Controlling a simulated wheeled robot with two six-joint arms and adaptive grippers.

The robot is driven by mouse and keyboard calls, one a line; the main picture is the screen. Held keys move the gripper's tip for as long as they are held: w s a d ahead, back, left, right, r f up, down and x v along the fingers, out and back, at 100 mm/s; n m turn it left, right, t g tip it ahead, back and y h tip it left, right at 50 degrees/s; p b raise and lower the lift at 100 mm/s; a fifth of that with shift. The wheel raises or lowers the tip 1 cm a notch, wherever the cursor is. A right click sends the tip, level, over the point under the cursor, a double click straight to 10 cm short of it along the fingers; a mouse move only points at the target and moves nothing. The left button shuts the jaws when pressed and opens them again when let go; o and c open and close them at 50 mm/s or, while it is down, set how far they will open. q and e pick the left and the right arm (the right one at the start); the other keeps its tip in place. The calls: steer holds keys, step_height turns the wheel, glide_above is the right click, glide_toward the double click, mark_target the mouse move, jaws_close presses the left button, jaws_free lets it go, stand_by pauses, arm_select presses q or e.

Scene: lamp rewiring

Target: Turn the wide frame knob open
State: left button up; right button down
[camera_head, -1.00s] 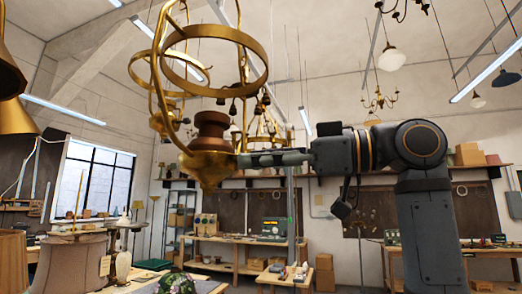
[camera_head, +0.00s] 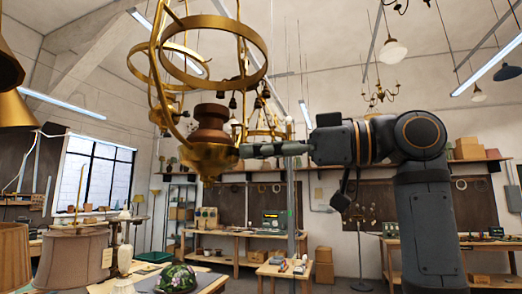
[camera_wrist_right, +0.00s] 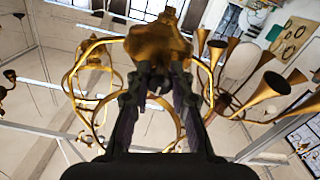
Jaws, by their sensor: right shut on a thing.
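The wide brass lamp frame hangs in the upper left of the head view, with ring hoops (camera_head: 263,68) and curved arms around a reddish-brown turned piece (camera_head: 210,125) over a brass bowl (camera_head: 205,160). My right gripper (camera_head: 246,150) reaches in from the right, and its fingertips are at the bowl's right side. In the right wrist view the brass bowl (camera_wrist_right: 157,40) is just beyond the fingertips (camera_wrist_right: 158,76), which are shut on a small part at its edge. That part, which fits the frame knob, is mostly hidden between the fingers. My left gripper is not in view.
Other brass lamps (camera_head: 265,120) hang behind the frame. Lampshades (camera_head: 72,258) and a stained-glass shade (camera_head: 176,279) stand lower left. A workbench with instruments (camera_head: 276,220) is at the back. The air below the bowl is open.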

steer(key=m, duration=0.4)
steer(key=m+b, duration=0.1)
steer(key=m, duration=0.3)
steer(key=shift+w+f+m, duration=0.1)
steer(key=shift+w+m, duration=0.05)
steer(key=shift+m, duration=0.15)
steer(key=m, duration=0.4)
steer(key=shift+d+m+b, duration=0.1)
steer(key=shift+m+b, duration=0.2)
steer(key=shift+b, duration=0.1)
steer(key=shift+f+m+b, duration=0.1)
steer(key=shift+m+b, duration=0.3)
steer(key=shift+m, duration=1.7)
steer(key=c, duration=1.2)
jaws_free()
steer(key=shift+w, duration=0.1)
steer(key=shift+o, duration=0.2)
